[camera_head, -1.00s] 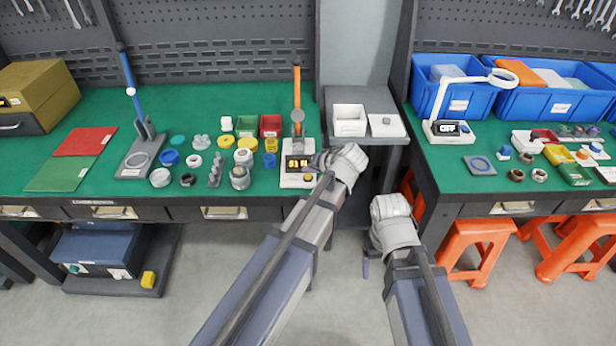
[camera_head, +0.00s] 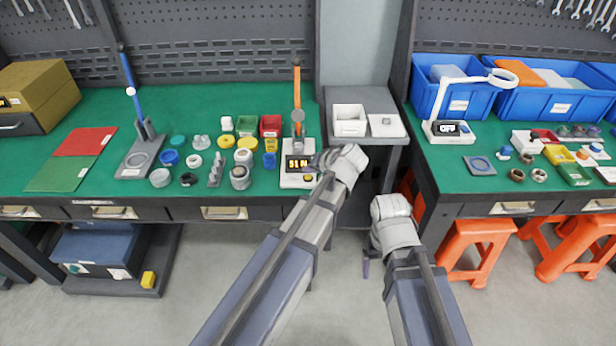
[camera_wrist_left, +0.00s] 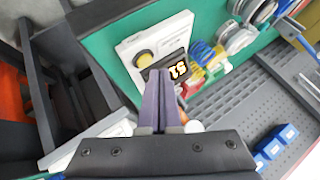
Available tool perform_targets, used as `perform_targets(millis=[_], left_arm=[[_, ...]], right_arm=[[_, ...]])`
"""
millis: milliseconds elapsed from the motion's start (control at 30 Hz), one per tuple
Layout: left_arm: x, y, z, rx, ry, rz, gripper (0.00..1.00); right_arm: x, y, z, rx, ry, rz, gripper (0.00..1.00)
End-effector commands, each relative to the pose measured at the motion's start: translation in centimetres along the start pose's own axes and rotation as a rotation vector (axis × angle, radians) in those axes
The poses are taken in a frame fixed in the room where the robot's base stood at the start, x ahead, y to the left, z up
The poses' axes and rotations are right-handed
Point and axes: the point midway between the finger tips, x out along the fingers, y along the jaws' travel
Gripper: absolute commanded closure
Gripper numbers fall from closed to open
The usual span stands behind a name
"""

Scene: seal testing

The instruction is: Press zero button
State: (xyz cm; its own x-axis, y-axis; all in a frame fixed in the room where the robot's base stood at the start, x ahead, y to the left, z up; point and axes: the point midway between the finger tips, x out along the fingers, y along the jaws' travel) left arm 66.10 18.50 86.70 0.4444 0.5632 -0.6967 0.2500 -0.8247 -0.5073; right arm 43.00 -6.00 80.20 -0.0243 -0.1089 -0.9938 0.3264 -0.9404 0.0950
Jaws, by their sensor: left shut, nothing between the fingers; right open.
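The tester (camera_head: 299,181) has a white base, an orange post and a lit display (camera_head: 297,163). It stands near the front right edge of the left green bench. My left gripper (camera_head: 316,162) is shut and empty, at the right side of the display. In the left wrist view its closed fingers (camera_wrist_left: 160,76) point at the tester beside the display (camera_wrist_left: 178,68). A round yellow button (camera_wrist_left: 145,59) with a dark rim sits near it; I cannot read a zero label or tell contact. My right gripper (camera_head: 366,264) is open and empty, low before the gap between benches.
Small rings, cups and weights stand left of the tester, such as a blue cup (camera_head: 270,160). A grey side cabinet (camera_head: 366,97) with white trays (camera_head: 350,121) stands right of it. Orange stools (camera_head: 468,250) are under the right bench.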

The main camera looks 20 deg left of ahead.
Motion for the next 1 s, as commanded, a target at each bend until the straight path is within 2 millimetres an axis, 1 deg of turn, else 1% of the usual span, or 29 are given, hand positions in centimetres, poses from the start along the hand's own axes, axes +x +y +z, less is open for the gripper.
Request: perform_targets(millis=[267, 500, 1000], left_arm=[[0.08, 0.06, 0.06, 0.000, 0.000, 0.000, 1.00], [0.63, 0.47, 0.46, 0.000, 0.000, 0.000, 1.00], [0.66, 0.48, 0.48, 0.000, 0.000, 0.000, 1.00]], right_arm=[[0.12, -0.01, -0.01, 0.000, 0.000, 0.000, 0.17], [0.91, -0.09, -0.05, 0.000, 0.000, 0.000, 0.17], [0.94, -0.09, -0.06, 0.000, 0.000, 0.000, 0.17]])
